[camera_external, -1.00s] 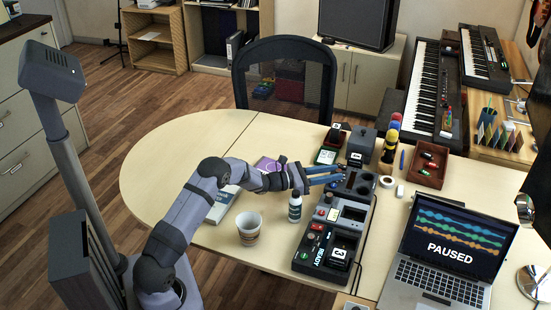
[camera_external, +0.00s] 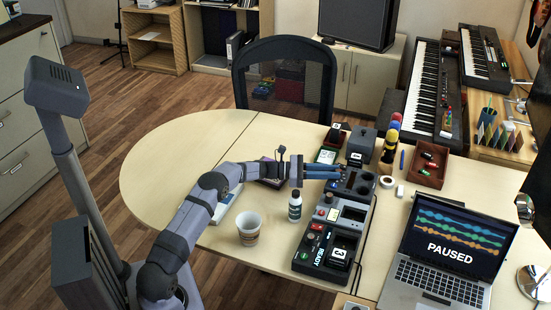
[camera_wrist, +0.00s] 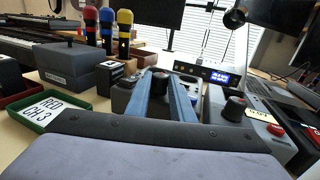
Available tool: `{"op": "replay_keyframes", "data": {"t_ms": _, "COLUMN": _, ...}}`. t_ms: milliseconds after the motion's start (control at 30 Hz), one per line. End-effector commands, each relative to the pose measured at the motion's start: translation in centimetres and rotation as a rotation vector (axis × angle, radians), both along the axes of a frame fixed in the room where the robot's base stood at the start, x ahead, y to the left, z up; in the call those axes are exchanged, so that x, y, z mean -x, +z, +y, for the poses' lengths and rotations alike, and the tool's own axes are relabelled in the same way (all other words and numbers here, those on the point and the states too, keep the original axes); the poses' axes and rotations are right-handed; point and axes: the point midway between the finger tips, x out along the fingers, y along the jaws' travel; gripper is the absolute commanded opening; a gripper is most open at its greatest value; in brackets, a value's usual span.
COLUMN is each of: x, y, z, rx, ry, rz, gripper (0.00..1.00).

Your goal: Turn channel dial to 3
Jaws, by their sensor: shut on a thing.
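My gripper (camera_external: 338,173) reaches over the far part of a dark console (camera_external: 358,190). In the wrist view, its two blue fingers (camera_wrist: 163,88) are closed around a black knob (camera_wrist: 160,76), one on each side. The knob's pointer and any channel marks around it are hidden or too small to read. A second black knob (camera_wrist: 235,107) stands to the right in the wrist view, with a small pale label beside it. A card reading "RED CH 3" (camera_wrist: 42,111) lies in a green tray (camera_wrist: 68,121) at the left.
A white bottle (camera_external: 295,206) and a paper cup (camera_external: 249,229) stand left of the console. Colour-topped microphones (camera_external: 391,140) stand behind. A laptop (camera_external: 450,250) showing "PAUSED" is at the right.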

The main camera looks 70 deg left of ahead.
Motion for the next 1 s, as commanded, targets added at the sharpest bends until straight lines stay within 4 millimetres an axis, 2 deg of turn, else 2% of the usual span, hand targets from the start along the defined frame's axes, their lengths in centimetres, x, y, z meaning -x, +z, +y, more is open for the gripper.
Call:
{"op": "replay_keyframes", "data": {"t_ms": 333, "x": -0.21, "y": 0.29, "z": 0.25, "rx": -0.004, "ry": -0.094, "rz": -0.007, "gripper": 0.00}}
{"op": "replay_keyframes", "data": {"t_ms": 733, "x": -0.15, "y": 0.42, "z": 0.28, "rx": -0.005, "ry": -0.105, "rz": -0.002, "gripper": 0.00}}
{"op": "replay_keyframes", "data": {"t_ms": 767, "x": -0.14, "y": 0.42, "z": 0.29, "rx": -0.005, "ry": -0.104, "rz": -0.002, "gripper": 0.26}}
{"op": "replay_keyframes", "data": {"t_ms": 800, "x": -0.14, "y": 0.40, "z": 0.29, "rx": -0.005, "ry": -0.104, "rz": -0.002, "gripper": 0.29}}
{"op": "replay_keyframes", "data": {"t_ms": 1000, "x": -0.11, "y": 0.23, "z": 0.28, "rx": -0.004, "ry": -0.105, "rz": 0.001, "gripper": 0.29}}
